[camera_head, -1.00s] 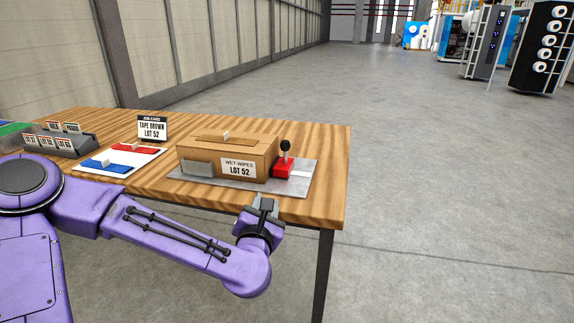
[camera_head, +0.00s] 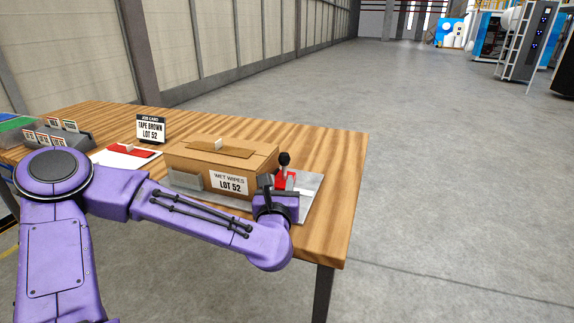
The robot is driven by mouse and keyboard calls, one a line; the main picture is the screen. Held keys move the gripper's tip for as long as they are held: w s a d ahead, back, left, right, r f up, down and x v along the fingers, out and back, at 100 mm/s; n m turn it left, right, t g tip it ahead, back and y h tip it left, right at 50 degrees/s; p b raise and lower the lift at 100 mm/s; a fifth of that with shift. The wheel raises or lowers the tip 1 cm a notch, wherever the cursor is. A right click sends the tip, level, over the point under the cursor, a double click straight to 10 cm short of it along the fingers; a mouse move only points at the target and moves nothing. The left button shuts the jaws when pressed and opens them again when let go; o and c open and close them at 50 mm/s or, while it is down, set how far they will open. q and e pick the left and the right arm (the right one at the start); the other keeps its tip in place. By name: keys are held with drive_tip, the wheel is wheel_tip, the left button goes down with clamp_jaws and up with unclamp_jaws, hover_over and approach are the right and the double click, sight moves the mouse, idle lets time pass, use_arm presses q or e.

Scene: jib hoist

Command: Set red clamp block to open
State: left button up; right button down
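The red clamp block (camera_head: 280,181) sits on a grey metal plate (camera_head: 309,191) at the right end of the wooden table. Its lever stands up with a black knob (camera_head: 284,158) on top. My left gripper (camera_head: 276,187) is right in front of the block and overlaps its lower part in the view. I cannot tell whether the fingers touch the block or how far apart they are. A cardboard box (camera_head: 200,176) labelled "WET WIPES LOT 52" stands on the plate just left of the block. My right gripper is not in view.
A job card (camera_head: 151,129) reading "TAPE BROWN LOT 52" stands behind the box. A white board with a red pad (camera_head: 133,149) and a grey label rack (camera_head: 72,136) lie further left. The table top (camera_head: 338,168) is bare right of the plate.

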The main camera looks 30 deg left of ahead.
sight(285, 169)
use_arm(q)
drive_tip(key=x, duration=0.8)
drive_tip(key=shift+w+d, duration=0.1)
clamp_jaws()
